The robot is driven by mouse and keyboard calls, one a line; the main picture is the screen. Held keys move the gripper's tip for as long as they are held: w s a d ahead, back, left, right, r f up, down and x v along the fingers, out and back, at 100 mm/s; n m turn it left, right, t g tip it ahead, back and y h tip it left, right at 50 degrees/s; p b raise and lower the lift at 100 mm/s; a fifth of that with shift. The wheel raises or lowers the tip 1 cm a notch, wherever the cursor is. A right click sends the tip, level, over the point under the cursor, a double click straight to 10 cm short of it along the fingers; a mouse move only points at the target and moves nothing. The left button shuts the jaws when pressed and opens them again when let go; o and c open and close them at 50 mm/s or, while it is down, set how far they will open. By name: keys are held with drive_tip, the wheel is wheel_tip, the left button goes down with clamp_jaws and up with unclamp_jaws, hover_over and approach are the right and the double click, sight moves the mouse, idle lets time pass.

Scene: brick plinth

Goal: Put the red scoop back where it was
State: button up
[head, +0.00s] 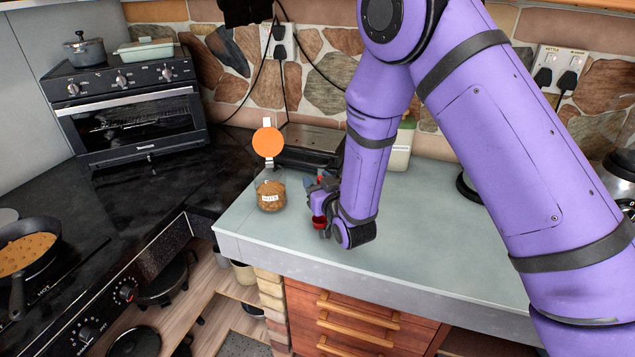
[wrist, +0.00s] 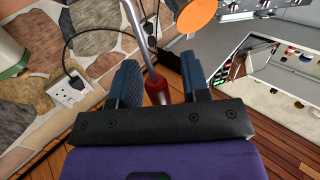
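The handle's lower end is hidden behind the black gripper bar, and the scoop's far end leaves the top of the wrist view. Whether the scoop touches the counter cannot be told.
A small brown labelled jar (head: 270,196) stands left of my gripper, near an orange disc (head: 268,142) on a white strip. A dark appliance (head: 308,150) is behind. An oven (head: 135,112) and a pan (head: 28,250) are left.

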drive_tip(key=shift+r, duration=0.15)
drive_tip(key=v, duration=1.2)
drive_tip(key=w+d+r+m+g+h, duration=0.2)
drive_tip(key=w+d+r+h, duration=0.15)
drive_tip(key=d+r, duration=0.45)
drive_tip(key=s+d+r+g+h, duration=0.1)
drive_tip(key=s+d+r+g, duration=0.15)
drive_tip(key=r, duration=0.25)
drive_tip(key=s+d+r+g, duration=0.1)
drive_tip(key=d+r, duration=0.2)
drive_tip(key=r, duration=0.2)
drive_tip(key=s+d+r+m+g+h, duration=0.1)
drive_tip(key=s+d+r, duration=0.3)
drive_tip(key=s, duration=0.8)
drive_tip(key=s+d+r+m+g+h, duration=0.2)
drive_tip(key=s+d+r+g, duration=0.2)
drive_tip(key=s+d, duration=0.3)
drive_tip(key=s+r, duration=0.1)
drive_tip(key=s, duration=0.4)
drive_tip(key=shift+d+r+g, duration=0.3)
drive_tip(key=shift+r+g, duration=0.05)
drive_tip(key=shift+a, duration=0.15)
